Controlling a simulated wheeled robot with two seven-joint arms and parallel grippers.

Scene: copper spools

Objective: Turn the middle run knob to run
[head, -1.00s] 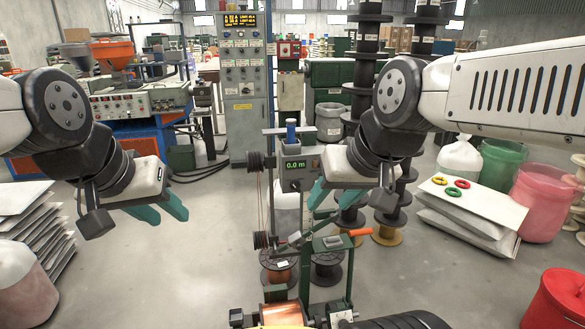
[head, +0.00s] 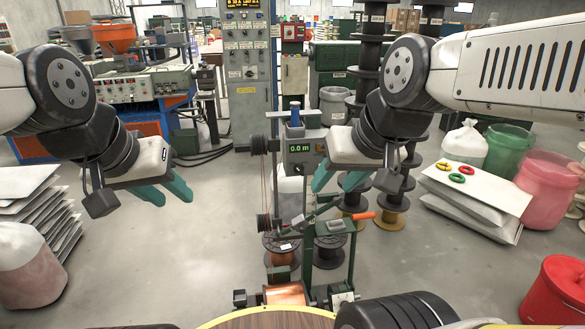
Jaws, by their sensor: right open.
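A tall grey control cabinet (head: 239,105) stands at the back, left of centre. It carries a lit display (head: 243,3) at the top edge and rows of small knobs and buttons (head: 249,72). The knobs are too small to read, and I cannot tell which is the middle run knob or how any is set. My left gripper (head: 170,192) is open and empty, well in front of the cabinet and to its left. My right gripper (head: 337,184) is open and empty, in front of the winding stand and right of the cabinet. Neither touches anything.
A winding stand (head: 299,147) showing 0.0 m stands ahead, with copper spools below. Stacked sheets (head: 33,205) lie left; stacked bags (head: 470,205) and a red drum (head: 556,292) stand right. A blue and orange machine (head: 140,88) is back left. Floor left of the stand is clear.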

